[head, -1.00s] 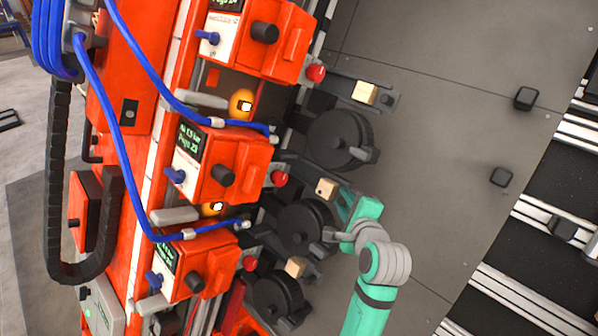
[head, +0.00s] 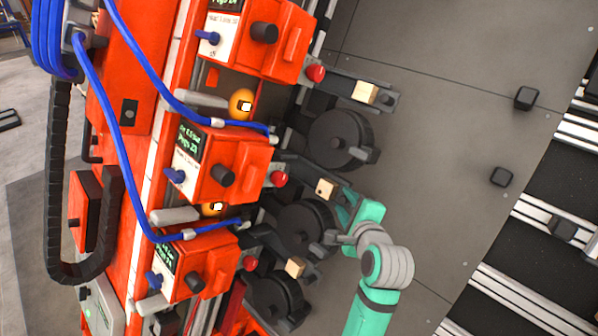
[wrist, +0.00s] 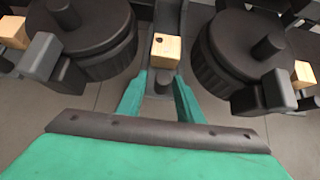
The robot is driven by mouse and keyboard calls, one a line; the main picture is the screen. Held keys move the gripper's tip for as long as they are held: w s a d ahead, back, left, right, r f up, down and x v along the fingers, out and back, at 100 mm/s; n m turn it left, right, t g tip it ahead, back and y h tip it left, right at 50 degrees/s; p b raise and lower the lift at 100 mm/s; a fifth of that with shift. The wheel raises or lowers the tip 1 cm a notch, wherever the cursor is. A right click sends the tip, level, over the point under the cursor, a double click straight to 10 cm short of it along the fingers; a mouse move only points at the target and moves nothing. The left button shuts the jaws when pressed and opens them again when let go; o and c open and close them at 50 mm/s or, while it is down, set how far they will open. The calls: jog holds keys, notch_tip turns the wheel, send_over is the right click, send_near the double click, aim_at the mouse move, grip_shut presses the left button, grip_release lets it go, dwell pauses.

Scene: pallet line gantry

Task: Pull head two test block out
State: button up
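The middle wooden test block (head: 326,188) sits on a dark narrow arm jutting from the middle orange head (head: 222,165). I take it as head two's, though the display text is too small to read surely. In the wrist view the same block (wrist: 165,50) is upright, with a dark hole in its face. My gripper (head: 350,207) is close in front of it. In the wrist view my gripper (wrist: 161,76) is open and empty, its two teal fingers apart, with the tips just short of the block. I cannot tell whether they touch it.
Black round drums (head: 340,139) and (head: 304,226) flank the block closely. Other wooden blocks sit at the upper head (head: 365,92) and lower head (head: 295,267). Blue hoses (head: 120,110) hang at the left. Open grey floor (head: 440,130) lies right of the heads.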

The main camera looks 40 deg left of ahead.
jog(key=shift+s+d+r, duration=0.15)
jog(key=shift+d, duration=0.7)
jog(key=shift+s+d+r, duration=0.25)
jog(key=shift+s+d, duration=0.05)
jog(key=shift+s, duration=0.15)
jog(key=shift+s+d+r, duration=0.25)
jog(key=shift+s, duration=0.15)
jog(key=v, duration=0.4)
jog(key=shift+s+d+r, duration=0.15)
jog(key=shift+s+d, duration=0.05)
jog(key=shift+s, duration=0.1)
jog(key=shift+s, duration=0.1)
